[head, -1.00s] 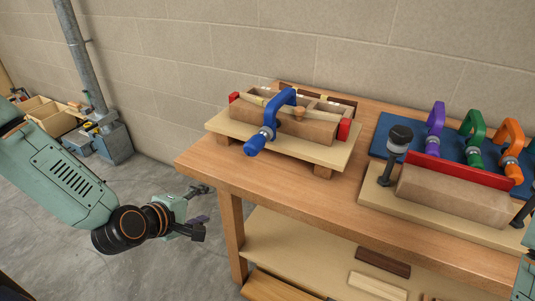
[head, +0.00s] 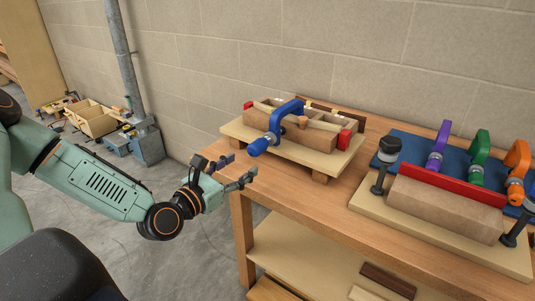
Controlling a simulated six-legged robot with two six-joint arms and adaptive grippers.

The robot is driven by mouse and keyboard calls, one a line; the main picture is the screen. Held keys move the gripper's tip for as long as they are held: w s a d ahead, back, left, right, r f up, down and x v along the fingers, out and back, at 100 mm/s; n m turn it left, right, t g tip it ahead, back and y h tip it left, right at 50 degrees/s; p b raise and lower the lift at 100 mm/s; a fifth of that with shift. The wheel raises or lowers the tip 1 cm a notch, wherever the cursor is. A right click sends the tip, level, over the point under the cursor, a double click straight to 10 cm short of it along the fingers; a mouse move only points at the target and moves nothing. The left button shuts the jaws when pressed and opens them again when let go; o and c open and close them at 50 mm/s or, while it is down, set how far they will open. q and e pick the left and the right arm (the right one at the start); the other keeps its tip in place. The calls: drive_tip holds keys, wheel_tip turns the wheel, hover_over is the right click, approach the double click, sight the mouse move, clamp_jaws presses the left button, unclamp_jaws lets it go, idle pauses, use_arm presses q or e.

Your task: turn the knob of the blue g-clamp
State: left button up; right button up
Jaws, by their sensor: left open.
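The blue g-clamp (head: 287,114) sits across a wooden form on a pale board, on the workbench. Its blue knob (head: 258,147) points toward the front left of the board. My left gripper (head: 240,168) is open and empty, left of the knob and apart from it, near the bench's left end. Its two fingers point right toward the bench. The far side of the clamp is partly hidden by the form. My right gripper is not in view.
The wooden workbench (head: 290,201) has bare top in front of the board. To the right, a wooden block with a red strip (head: 445,184) stands before purple, green (head: 480,152) and orange clamps on a blue panel. A metal pipe (head: 124,50) stands at the wall.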

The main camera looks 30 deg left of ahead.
sight(252, 154)
use_arm(q)
drive_tip(key=n, duration=0.3)
drive_tip(key=shift+w+a+r+n+b, duration=0.25)
drive_tip(key=shift+w+n+b, duration=0.05)
drive_tip(key=shift+w+b, duration=0.05)
drive_tip(key=shift+w, duration=0.3)
drive_tip(key=shift+w+f+b, duration=0.1)
drive_tip(key=shift+w+b, duration=0.55)
drive_tip(key=shift+b, duration=0.2)
drive_tip(key=shift+w+a, duration=0.1)
drive_tip(key=shift+w, duration=0.3)
drive_tip(key=shift+w+d+b, duration=0.2)
drive_tip(key=shift+w+b, duration=0.2)
drive_tip(key=shift+w, duration=0.2)
drive_tip(key=shift+w+d+b, duration=0.15)
drive_tip(key=shift+w+b, duration=0.2)
drive_tip(key=shift+w, duration=0.25)
drive_tip(key=shift+w+a, duration=0.1)
drive_tip(key=shift+w, duration=0.8)
